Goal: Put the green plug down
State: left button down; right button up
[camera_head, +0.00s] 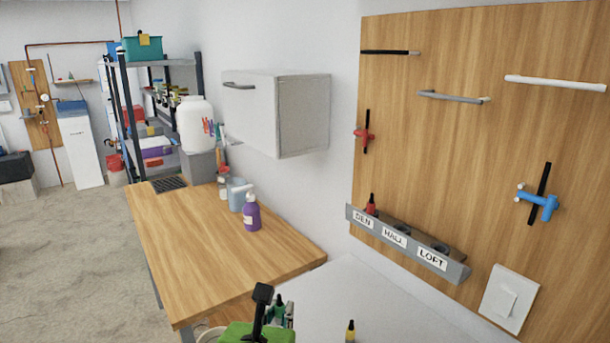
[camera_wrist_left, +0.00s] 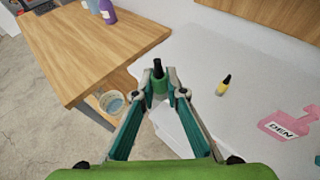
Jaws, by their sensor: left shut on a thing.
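My left gripper (camera_head: 287,312) is low in the head view, shut on the green plug (camera_head: 278,302), whose dark tip points up. The left wrist view shows the green plug (camera_wrist_left: 159,84) upright between the fingertips. From these views I cannot tell whether its lower end touches the white surface (camera_wrist_left: 200,60). A yellow plug (camera_wrist_left: 223,86) with a black top stands apart to the right; it also shows in the head view (camera_head: 350,332). A rack (camera_head: 456,268) labelled DEN, HALL and LOFT holds a red plug (camera_head: 371,206) at DEN. My right gripper is out of view.
A wooden bench (camera_head: 200,250) carries a purple bottle (camera_head: 251,215). A bucket (camera_wrist_left: 112,102) stands below the bench edge. The white surface between the yellow plug and the rack looks clear.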

pick_arm(q)
jog(key=s+a+f+n+g+y, duration=0.1)
jog(key=s+a+f+n+y, duration=0.2)
jog(key=s+a+n+y, duration=0.4)
jog(key=s+a+y, duration=0.1)
jog(key=s+a, duration=0.4)
jog(key=a, duration=0.2)
jog(key=shift+s+n, duration=0.3)
jog(key=shift+s, duration=0.1)
